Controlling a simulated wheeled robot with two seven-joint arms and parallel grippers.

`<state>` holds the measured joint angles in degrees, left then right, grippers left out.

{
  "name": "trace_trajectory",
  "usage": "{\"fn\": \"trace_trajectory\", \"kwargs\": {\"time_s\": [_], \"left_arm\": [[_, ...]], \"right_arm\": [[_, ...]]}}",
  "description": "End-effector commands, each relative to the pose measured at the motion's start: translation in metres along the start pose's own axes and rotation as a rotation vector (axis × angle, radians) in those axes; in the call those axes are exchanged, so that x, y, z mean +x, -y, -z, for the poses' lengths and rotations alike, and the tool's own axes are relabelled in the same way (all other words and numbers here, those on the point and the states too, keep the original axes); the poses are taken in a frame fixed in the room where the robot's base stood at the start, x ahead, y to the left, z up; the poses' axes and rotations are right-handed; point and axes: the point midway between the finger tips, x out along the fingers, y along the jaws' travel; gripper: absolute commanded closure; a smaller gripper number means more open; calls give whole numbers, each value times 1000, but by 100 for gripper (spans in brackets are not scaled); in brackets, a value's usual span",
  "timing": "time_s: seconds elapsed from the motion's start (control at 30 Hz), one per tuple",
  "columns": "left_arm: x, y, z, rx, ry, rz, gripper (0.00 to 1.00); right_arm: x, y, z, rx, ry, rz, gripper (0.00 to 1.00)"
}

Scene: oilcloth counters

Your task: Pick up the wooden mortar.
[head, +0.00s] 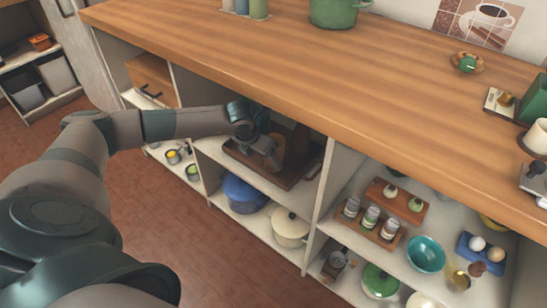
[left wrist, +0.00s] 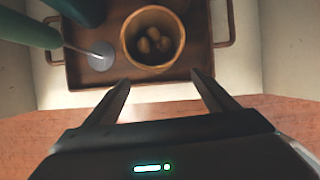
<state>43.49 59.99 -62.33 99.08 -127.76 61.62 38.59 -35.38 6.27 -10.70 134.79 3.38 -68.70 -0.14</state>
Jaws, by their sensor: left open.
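The wooden mortar (left wrist: 153,67) stands upright on a brown tray (left wrist: 82,74) in the left wrist view, with several round brown things inside. In the head view the mortar (head: 298,148) is mostly hidden behind my left gripper (head: 268,158), on the tray in the cabinet's upper middle compartment. My left gripper is open and empty. In the left wrist view its fingertips (left wrist: 162,82) are apart, on the near side of the mortar and over the tray's near edge. I see no contact with the mortar. My right gripper is not in view.
A grey disc-ended utensil (left wrist: 100,55) and green shapes lie left of the mortar. The wooden counter (head: 290,60) overhangs the compartment. A divider (head: 322,190) bounds it on the right. A blue pot (head: 243,192) and a cream pot (head: 290,226) stand below.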

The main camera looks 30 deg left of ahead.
Motion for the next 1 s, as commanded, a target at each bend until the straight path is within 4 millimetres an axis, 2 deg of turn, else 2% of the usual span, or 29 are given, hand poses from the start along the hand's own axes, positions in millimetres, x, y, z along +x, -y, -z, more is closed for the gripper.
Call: {"fn": "trace_trajectory", "kwargs": {"time_s": [0.1, 0.3, 0.77, 1.0], "left_arm": [[7, 1, -21, -2, 3, 1, 21], [15, 0, -38, -1, 1, 0, 21], [19, 0, -40, -1, 0, 1, 21], [42, 0, -39, -1, -2, 0, 21]], "right_arm": [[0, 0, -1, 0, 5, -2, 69], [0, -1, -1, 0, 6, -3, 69], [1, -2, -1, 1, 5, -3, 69], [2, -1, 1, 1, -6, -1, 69]]}}
